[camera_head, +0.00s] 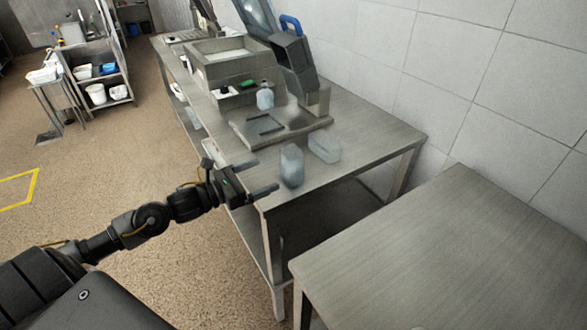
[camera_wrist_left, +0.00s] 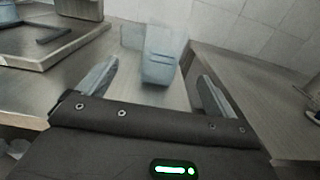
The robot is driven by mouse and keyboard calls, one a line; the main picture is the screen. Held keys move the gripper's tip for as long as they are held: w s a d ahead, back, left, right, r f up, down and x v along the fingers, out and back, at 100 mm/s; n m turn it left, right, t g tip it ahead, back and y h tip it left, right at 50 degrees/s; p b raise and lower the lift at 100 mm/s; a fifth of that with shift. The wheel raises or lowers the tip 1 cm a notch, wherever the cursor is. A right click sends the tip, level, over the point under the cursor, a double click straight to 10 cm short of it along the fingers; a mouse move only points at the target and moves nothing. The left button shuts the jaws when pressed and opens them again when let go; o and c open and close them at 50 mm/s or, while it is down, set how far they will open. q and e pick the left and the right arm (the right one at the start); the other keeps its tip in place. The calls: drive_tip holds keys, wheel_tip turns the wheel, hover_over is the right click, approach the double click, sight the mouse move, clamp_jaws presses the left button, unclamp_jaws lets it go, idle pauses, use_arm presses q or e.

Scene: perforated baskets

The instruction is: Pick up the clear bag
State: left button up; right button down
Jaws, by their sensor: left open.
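A translucent bluish item that looks like the clear bag (camera_head: 291,166) stands upright near the front edge of the steel table. It also shows in the left wrist view (camera_wrist_left: 159,62), ahead of and between the fingers. My left gripper (camera_head: 264,176) is open and empty, just left of the bag, with its fingers pointing toward it. In the left wrist view the two fingers (camera_wrist_left: 157,78) are spread wide apart, with a gap to the bag. My right gripper is not in view.
A second clear container (camera_head: 325,147) stands close behind the bag. A steel scale platform (camera_head: 278,126), a clear bottle (camera_head: 265,97) and a dark machine (camera_head: 294,62) are farther back on the steel table (camera_head: 385,133). Another table (camera_head: 450,260) stands at the right, bare.

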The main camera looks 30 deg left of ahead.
sight(283, 167)
use_arm(q)
drive_tip(key=x, duration=0.4)
drive_tip(key=shift+w+d, duration=0.15)
drive_tip(key=shift+w, duration=0.2)
drive_tip(key=shift+w+d+r+p, duration=0.15)
drive_tip(key=shift+w+p, duration=0.05)
drive_tip(key=shift+p, duration=0.1)
drive_tip(key=p+x, duration=0.1)
drive_tip(key=x, duration=0.4)
drive_tip(key=shift+s+d, duration=0.15)
drive_tip(key=shift+c, duration=1.7)
drive_tip(key=c, duration=0.7)
drive_tip(key=shift+c, duration=0.5)
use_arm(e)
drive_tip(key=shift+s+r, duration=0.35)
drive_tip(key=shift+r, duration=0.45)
